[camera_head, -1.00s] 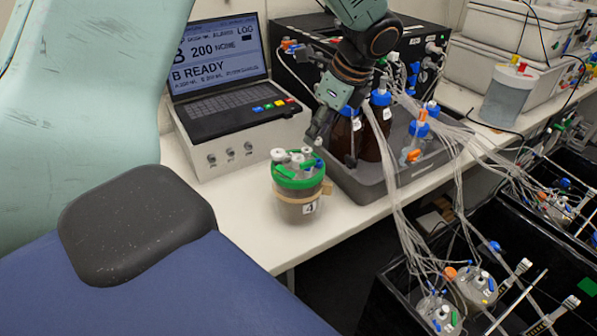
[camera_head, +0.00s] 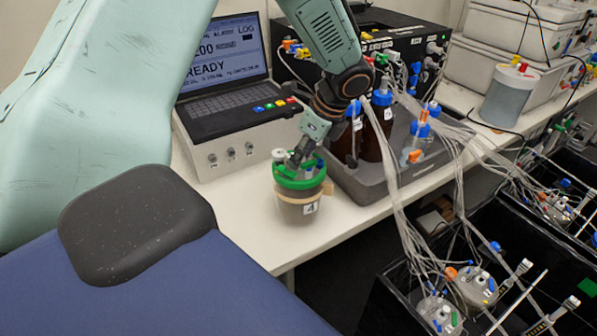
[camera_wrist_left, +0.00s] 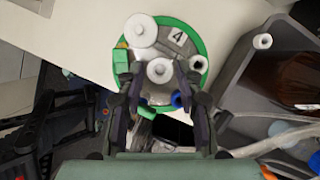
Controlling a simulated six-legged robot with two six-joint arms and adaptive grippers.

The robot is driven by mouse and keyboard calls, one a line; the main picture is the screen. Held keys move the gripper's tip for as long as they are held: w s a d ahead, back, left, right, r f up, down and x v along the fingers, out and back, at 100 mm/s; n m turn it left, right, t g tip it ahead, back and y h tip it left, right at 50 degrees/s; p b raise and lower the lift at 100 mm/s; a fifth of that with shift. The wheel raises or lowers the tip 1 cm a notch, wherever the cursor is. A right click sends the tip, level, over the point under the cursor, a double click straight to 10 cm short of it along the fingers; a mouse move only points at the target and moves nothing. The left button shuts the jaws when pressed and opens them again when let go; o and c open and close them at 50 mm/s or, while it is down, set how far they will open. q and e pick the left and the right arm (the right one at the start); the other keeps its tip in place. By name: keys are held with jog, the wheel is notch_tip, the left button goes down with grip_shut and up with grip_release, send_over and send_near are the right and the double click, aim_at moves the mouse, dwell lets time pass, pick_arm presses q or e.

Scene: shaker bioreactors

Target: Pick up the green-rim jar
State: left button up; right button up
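The green-rim jar (camera_head: 290,212) stands upright on the white bench, with a tan band and a label reading 4. Its lid carries white caps and green and blue fittings. In the left wrist view its green rim (camera_wrist_left: 203,45) shows from above. My left gripper (camera_head: 298,158) points down at the lid and hides part of it. In the left wrist view the left gripper (camera_wrist_left: 160,72) is open, its fingers on either side of a white cap (camera_wrist_left: 160,70). Whether the fingers touch the cap or lid I cannot tell. My right gripper is not in view.
A grey tray (camera_head: 365,190) with brown bottles (camera_head: 372,138) and tubing stands close right of the jar. A laptop (camera_head: 225,65) on a white unit is behind left. The bench front edge is near the jar. Black boxes (camera_head: 520,225) with more vessels are at right.

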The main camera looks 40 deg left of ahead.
pick_arm(q)
grip_shut()
jog(key=shift+d, duration=0.1)
jog(key=shift+w+r, duration=0.15)
dwell(0.3)
